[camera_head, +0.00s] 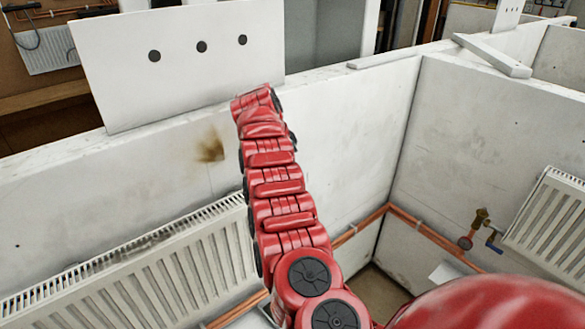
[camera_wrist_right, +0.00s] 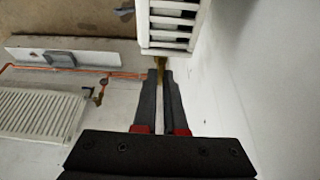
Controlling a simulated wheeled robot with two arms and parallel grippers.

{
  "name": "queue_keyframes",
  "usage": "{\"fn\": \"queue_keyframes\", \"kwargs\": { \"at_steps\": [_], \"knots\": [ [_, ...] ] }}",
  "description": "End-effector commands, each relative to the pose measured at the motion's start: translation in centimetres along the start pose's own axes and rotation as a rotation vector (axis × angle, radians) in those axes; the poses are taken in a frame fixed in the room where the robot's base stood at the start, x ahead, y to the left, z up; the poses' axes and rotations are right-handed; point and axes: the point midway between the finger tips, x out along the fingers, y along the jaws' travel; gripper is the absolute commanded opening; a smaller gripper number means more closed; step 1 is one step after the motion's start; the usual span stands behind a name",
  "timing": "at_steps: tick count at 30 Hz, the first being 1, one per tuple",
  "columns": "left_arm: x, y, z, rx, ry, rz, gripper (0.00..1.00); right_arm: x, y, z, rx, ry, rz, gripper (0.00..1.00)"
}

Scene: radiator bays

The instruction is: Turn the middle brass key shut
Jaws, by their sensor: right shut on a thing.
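In the right wrist view my right gripper (camera_wrist_right: 160,74) has its two dark fingers nearly together. They are shut on a small brass piece (camera_wrist_right: 161,62), which looks like the brass key, right below the end of a white radiator (camera_wrist_right: 168,24). The fingers hide most of the piece, so its turn angle cannot be told. In the head view a red arm of mine reaches up the middle to the partition wall, and no gripper shows there. My left gripper is in neither view.
In the head view a white panel (camera_head: 180,85) with three dark dots stands on the partition wall (camera_head: 350,110). A radiator (camera_head: 150,275) is at lower left. Another radiator (camera_head: 555,225), with a brass valve (camera_head: 481,218) and copper pipe (camera_head: 430,236), is at right.

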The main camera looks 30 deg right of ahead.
Motion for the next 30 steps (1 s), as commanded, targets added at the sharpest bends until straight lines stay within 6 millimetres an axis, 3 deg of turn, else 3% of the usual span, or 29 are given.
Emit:
{"fn": "queue_keyframes", "kwargs": {
  "at_steps": [6,7,9,20,25,30],
  "knots": [
    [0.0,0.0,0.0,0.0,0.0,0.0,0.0,0.2,0.1,0.0,0.002,-0.002,0.005,0.0],
    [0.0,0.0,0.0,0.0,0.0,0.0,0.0,0.2,0.1,0.0,0.002,-0.002,0.005,0.1],
    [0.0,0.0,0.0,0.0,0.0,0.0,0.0,0.2,0.1,0.0,0.002,-0.002,0.005,0.21],
    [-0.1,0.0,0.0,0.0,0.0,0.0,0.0,-0.1,0.0,0.0,0.001,-0.001,0.0,0.21],
    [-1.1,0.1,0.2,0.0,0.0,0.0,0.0,-2.1,-0.1,0.0,0.002,0.0,-0.007,0.21],
    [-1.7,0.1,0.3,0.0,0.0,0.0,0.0,-5.7,0.1,-0.1,0.002,0.0,-0.001,0.21]
  ]
}}
